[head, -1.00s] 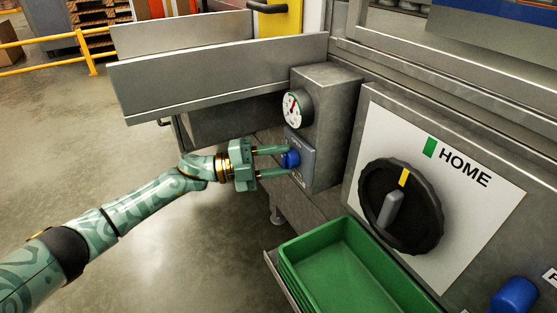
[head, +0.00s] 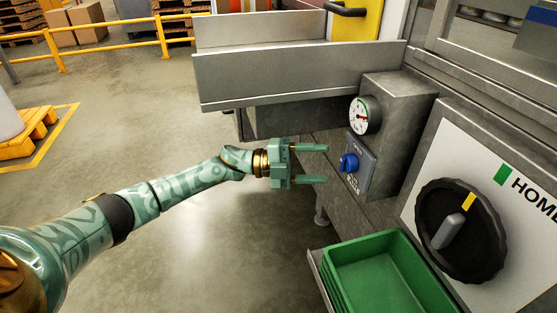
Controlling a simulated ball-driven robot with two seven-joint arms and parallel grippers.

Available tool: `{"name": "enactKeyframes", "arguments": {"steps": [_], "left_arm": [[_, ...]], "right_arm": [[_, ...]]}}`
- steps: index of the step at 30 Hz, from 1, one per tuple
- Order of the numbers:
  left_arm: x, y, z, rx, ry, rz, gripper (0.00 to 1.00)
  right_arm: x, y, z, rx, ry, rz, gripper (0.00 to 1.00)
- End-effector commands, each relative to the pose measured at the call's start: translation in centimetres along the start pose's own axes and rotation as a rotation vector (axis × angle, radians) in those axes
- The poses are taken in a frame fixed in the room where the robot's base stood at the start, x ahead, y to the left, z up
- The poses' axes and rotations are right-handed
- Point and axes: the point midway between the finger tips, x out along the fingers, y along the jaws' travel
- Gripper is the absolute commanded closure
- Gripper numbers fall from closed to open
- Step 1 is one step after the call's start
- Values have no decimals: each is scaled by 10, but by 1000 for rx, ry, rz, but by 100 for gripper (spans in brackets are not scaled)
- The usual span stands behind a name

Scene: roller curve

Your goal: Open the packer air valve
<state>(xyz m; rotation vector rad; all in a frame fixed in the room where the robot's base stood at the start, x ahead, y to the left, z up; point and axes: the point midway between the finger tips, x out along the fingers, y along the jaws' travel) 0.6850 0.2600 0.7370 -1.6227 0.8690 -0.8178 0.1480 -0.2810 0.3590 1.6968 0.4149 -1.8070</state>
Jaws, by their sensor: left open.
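The blue air valve knob (head: 348,163) sits on a small grey plate (head: 361,172) on the side of a grey metal box, below a round pressure gauge (head: 364,116). The lettering on the plate is too small to read surely. My left gripper (head: 325,164) is open and empty. Its two green fingers point right toward the knob, with a small gap between fingertips and knob. My right gripper is not in view.
A big black dial (head: 460,230) on a white HOME panel stands at the right. Green trays (head: 368,250) are stacked below the valve. A metal chute (head: 300,72) runs above my left gripper. Open floor lies at the left.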

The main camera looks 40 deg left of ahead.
Motion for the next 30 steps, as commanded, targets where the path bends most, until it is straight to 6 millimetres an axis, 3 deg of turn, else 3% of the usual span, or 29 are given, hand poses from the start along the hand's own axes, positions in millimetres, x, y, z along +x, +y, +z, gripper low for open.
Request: {"name": "enactKeyframes", "arguments": {"steps": [6,12,18,30], "left_arm": [[-62,-2,0,1,-3,3,39],[-100,0,0,-1,-2,2,39],[-115,0,0,0,-1,1,39],[-115,1,0,0,0,1,39]], "right_arm": [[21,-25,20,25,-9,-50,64],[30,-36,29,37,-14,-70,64],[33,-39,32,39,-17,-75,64],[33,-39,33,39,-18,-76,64]]}}
